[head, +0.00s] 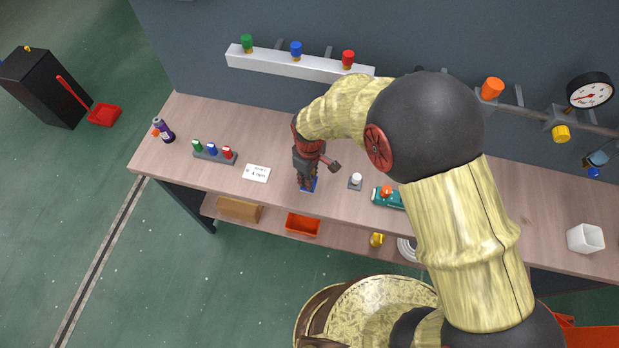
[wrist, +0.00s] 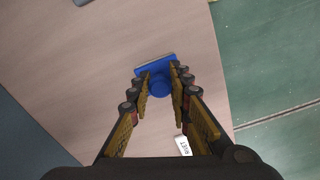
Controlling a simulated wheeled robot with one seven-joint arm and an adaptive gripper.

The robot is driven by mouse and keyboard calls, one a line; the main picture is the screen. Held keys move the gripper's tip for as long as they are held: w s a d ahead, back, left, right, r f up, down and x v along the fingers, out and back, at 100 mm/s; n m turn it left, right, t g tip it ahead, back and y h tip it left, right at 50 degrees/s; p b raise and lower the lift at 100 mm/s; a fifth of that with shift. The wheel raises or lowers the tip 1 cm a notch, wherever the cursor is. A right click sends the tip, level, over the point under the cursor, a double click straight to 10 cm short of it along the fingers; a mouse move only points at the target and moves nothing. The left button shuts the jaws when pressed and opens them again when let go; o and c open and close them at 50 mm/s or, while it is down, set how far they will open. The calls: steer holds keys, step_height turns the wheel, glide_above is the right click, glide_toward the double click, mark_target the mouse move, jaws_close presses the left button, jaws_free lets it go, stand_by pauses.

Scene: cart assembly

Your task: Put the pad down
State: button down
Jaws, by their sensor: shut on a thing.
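The pad is a blue block with a round blue knob (wrist: 158,76), and it sits between my fingertips in the wrist view. In the head view a small part of the blue pad (head: 308,186) shows below my gripper (head: 307,178), over the middle-left of the wooden workbench (head: 240,130). My gripper points down and is shut on the knob. I cannot tell whether the underside of the pad touches the bench top.
A white card (head: 257,172) and a rack with green, blue and red pieces (head: 213,153) lie to the left. The bench's front edge is near.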

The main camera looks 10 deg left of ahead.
steer(key=shift+f, duration=0.1)
steer(key=c, duration=1.6)
jaws_free()
steer(key=shift+f, duration=0.1)
steer(key=shift+c, duration=0.2)
